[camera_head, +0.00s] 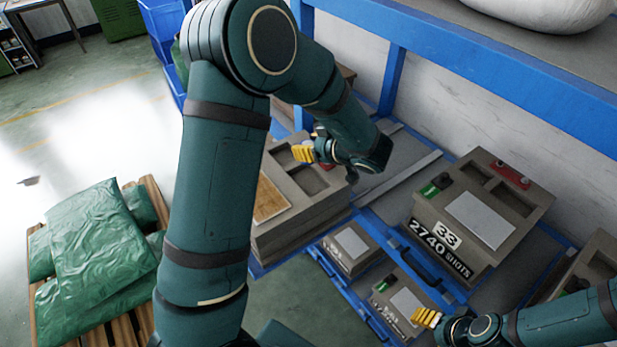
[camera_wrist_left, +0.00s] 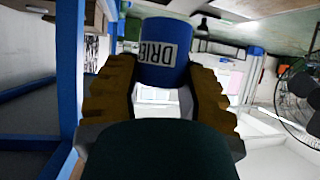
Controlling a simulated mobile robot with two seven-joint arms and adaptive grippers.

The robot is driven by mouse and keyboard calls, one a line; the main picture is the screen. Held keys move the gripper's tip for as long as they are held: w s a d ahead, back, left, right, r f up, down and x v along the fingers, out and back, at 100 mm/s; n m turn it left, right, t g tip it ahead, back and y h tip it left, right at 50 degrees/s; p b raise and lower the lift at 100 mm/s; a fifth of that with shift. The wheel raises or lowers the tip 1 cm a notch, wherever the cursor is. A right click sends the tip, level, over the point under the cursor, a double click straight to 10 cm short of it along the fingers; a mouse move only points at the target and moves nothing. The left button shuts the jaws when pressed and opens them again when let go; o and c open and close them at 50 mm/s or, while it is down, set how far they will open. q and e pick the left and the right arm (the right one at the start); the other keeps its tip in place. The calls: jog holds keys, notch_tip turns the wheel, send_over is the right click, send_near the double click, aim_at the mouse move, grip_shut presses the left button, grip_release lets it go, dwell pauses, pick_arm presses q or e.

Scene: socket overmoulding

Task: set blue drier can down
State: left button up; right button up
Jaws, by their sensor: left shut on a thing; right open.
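The blue drier can (camera_wrist_left: 165,70) shows in the left wrist view, with a pale label whose visible letters read "DRIE". It sits between the two yellow fingers of my left gripper (camera_wrist_left: 163,88), which is shut on it. In the head view my left gripper (camera_head: 304,153) is beside the grey-brown moulds near the blue rack; I cannot make out the can there. My right gripper (camera_head: 428,318) is open at the lower right, close to a small mould, with nothing seen in it.
A stack of grey-brown moulds (camera_head: 300,222) stands below my left gripper. A large mould marked "33" and "2740 shots" (camera_head: 485,215) sits on the rack at right. A blue beam (camera_head: 480,65) crosses above. Green sacks (camera_head: 100,240) lie on a pallet at left.

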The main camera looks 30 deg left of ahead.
pick_arm(q)
notch_tip(320, 180, down, 9)
jog(key=shift+w+f+b, duration=0.1)
jog(key=shift+b, duration=0.4)
jog(key=shift+f, duration=0.1)
jog(key=o, duration=1.1)
jog(key=shift+d+r, duration=0.1)
jog(key=shift+r, duration=0.15)
jog(key=v, duration=1.1)
jog(key=shift+d+r+p, duration=0.2)
jog(key=shift+d+p, duration=0.1)
jog(key=shift+d, duration=0.05)
